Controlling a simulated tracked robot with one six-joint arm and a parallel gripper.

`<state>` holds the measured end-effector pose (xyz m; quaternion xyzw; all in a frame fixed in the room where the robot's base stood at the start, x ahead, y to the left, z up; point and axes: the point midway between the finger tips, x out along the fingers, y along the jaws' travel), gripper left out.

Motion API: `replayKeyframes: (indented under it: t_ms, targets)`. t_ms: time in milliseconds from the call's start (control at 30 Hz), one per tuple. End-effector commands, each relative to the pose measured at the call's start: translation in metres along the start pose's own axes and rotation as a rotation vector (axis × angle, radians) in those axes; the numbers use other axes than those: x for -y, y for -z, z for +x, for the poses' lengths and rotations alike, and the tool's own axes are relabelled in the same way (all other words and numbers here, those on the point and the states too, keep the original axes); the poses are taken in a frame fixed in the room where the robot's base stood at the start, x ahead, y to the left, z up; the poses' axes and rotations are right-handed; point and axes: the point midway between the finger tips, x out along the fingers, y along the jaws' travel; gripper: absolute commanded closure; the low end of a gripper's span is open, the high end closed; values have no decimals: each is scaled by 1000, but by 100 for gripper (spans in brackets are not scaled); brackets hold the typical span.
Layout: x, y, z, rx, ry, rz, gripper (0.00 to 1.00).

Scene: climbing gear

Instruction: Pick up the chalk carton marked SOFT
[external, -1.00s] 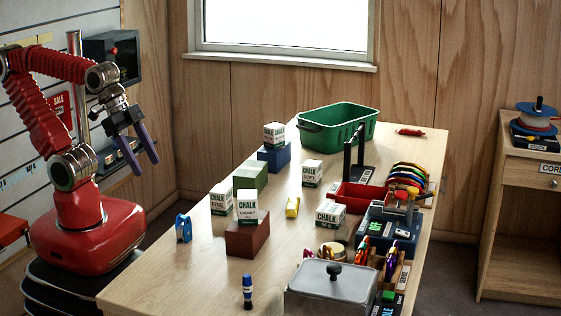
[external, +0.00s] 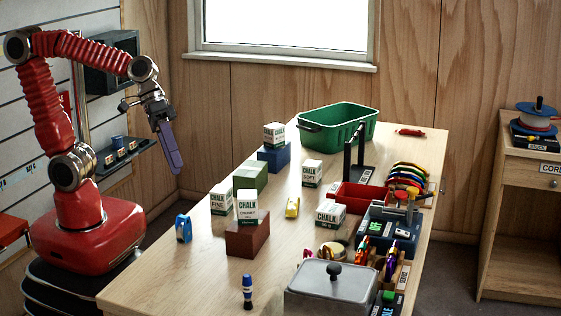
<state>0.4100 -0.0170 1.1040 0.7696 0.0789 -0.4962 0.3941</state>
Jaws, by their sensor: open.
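The carton labelled CHALK SOFT (external: 312,173) is white and green. It stands upright on the wooden table (external: 165,281), right of the green block and in front of the green bin. My gripper (external: 176,172) is in the air off the table's left edge, well left of the SOFT carton, with its purple fingers pointing down. The fingers overlap in this view, and nothing shows between them.
Other chalk cartons stand around: FINE (external: 221,199), CHUNKY (external: 247,206) on a brown block (external: 246,240), one on a blue block (external: 273,159), and one lower right (external: 330,213). A green block (external: 250,178) and yellow item (external: 292,207) lie near. A green bin (external: 338,126) is behind.

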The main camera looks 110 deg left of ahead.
Motion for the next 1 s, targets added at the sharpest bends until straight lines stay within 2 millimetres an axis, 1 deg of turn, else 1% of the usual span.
replayKeyframes:
  t_ms: [33,167,267,433,533,667,700,767,800,867,1000]
  targets:
    - [-4,12,5,4,-21,-77,34]
    - [-17,44,16,11,-87,-281,34]
    - [-24,71,24,15,-139,-440,34]
    - [-28,122,38,18,-229,-710,34]
    - [-26,155,45,19,-283,-870,34]
    - [-17,199,54,17,-357,-1078,34]
    - [-13,213,57,17,-380,-1143,34]
    - [-6,234,61,17,-417,-1238,34]
    - [0,248,64,16,-441,-1303,34]
    - [10,269,67,14,-480,-1398,34]
    - [39,317,75,12,-574,-1621,34]
